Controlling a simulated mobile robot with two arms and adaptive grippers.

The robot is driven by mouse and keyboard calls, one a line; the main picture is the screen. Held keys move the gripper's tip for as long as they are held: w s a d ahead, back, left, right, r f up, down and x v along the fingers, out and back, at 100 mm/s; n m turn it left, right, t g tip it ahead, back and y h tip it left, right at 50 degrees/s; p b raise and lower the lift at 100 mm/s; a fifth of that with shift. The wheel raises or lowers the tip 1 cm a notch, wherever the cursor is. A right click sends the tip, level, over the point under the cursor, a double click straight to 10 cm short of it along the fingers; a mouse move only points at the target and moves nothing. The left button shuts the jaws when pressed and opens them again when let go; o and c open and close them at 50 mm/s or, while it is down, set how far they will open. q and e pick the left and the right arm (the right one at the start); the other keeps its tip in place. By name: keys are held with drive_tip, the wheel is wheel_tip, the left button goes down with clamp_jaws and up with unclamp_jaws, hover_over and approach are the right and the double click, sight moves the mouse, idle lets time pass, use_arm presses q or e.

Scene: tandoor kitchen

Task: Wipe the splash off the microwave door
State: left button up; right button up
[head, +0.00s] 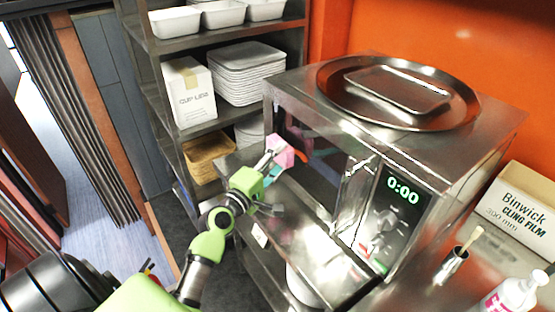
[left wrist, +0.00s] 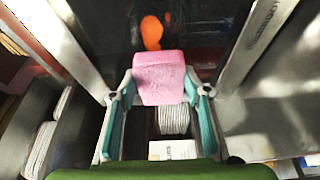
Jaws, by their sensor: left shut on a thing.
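The microwave (head: 430,150) is a steel box with its display reading 0:00. Its dark door (head: 318,170) faces left in the head view. An orange splash (head: 303,155) shows on the door; it also shows in the left wrist view (left wrist: 152,32), just beyond the sponge. A pink sponge (head: 281,149) is held between the fingers of my left gripper (head: 270,163), which is shut on it close to the door. The sponge is also in the left wrist view (left wrist: 159,76). I cannot tell whether it touches the door. My right gripper is not in view.
A round steel tray (head: 335,95) with a smaller rectangular tray (head: 400,88) lies on the microwave. A shelf behind holds white containers, stacked trays (head: 245,75) and a box (head: 185,92). A cling film box (head: 520,208), brush pot (head: 452,265) and bottle (head: 515,293) stand at right.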

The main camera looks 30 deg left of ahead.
use_arm(q)
drive_tip(key=shift+w+d, duration=0.3)
drive_tip(key=shift+w, duration=0.5)
drive_tip(key=shift+s+d+p, duration=0.25)
drive_tip(key=shift+d+p, duration=0.1)
drive_tip(key=shift+d, duration=0.2)
drive_tip(key=shift+s+d+p, duration=0.25)
drive_tip(key=shift+d+p, duration=0.05)
drive_tip(key=shift+d, duration=0.25)
drive_tip(key=shift+s+d, duration=0.4)
drive_tip(key=shift+d, duration=0.45)
drive_tip(key=shift+s+d+p, duration=0.35)
drive_tip(key=shift+d+p, duration=0.15)
drive_tip(key=shift+d, duration=0.4)
drive_tip(key=shift+s+d+p, duration=0.3)
drive_tip(key=shift+d+p, duration=0.15)
drive_tip(key=shift+d, duration=0.45)
drive_tip(key=shift+a, duration=0.1)
